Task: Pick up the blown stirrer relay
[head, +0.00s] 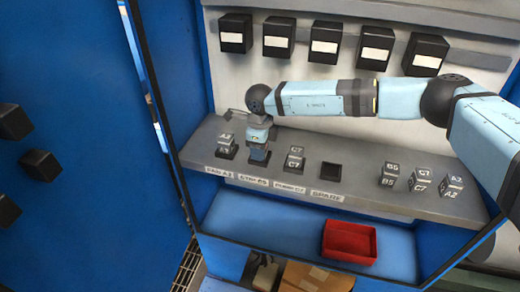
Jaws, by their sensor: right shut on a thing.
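The stirrer relay (260,153) is a small block at the second socket from the left, behind the label that seems to read STIRR B5 (253,180). My right gripper (258,146) comes down on it from above and is shut on it. The gripper hides most of the relay, so its marking does not show. I cannot tell whether it is seated in the black socket or slightly raised. My left gripper is not in view.
Relays marked A3 (226,142) and C7 (295,155) stand in the neighbouring sockets. The SPARE socket (331,171) is empty. Loose relays (390,175) stand at the shelf's right. A red tray (349,242) lies below. Black boxes (323,42) line the back panel.

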